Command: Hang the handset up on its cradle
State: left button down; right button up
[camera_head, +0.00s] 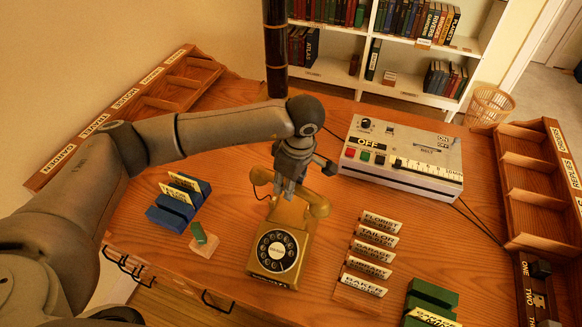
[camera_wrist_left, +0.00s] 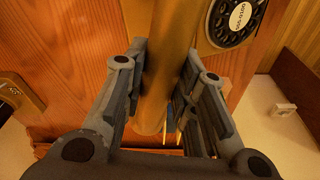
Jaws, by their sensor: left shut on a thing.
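The brass telephone (camera_head: 262,262) with its round dial stands on the desk, dial facing me. My left gripper (camera_head: 290,188) reaches down over the back of it and is shut on the brass handset (camera_head: 318,206). In the left wrist view the handset (camera_wrist_left: 165,70) runs lengthwise between the two fingers (camera_wrist_left: 158,85), with the telephone dial (camera_wrist_left: 235,18) to its upper right. The handset is at the back top of the telephone, where the cradle is largely hidden by handset and gripper. I cannot tell whether it touches the cradle. My right gripper is out of view.
A grey control box (camera_head: 402,155) stands behind and right of the telephone. Upright name cards (camera_head: 370,258) stand to the right. A blue card holder (camera_head: 170,215) and a small block with a green peg (camera_head: 203,241) stand to the left. Wooden racks line both desk sides.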

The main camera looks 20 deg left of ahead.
pick_arm(q)
jog(key=shift+w+d+n+p, duration=0.1)
jog(key=shift+w+n+p, duration=0.15)
jog(key=shift+n, duration=0.35)
jog(key=shift+w+d+n+p, duration=0.1)
jog(key=shift+n+p, duration=0.25)
jog(key=shift+n, duration=0.25)
jog(key=shift+w+f+n, duration=0.1)
jog(key=shift+f+n, duration=0.1)
jog(key=shift+n, duration=0.1)
jog(key=shift+f, duration=0.15)
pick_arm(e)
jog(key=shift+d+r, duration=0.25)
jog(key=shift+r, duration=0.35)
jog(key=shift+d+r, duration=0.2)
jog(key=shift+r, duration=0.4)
pick_arm(q)
jog(key=shift+f+b, duration=0.1)
jog(key=shift+b, duration=0.35)
notch_tip(320, 180, down, 4)
jog(key=b, duration=0.3)
jog(key=shift+b, duration=0.4)
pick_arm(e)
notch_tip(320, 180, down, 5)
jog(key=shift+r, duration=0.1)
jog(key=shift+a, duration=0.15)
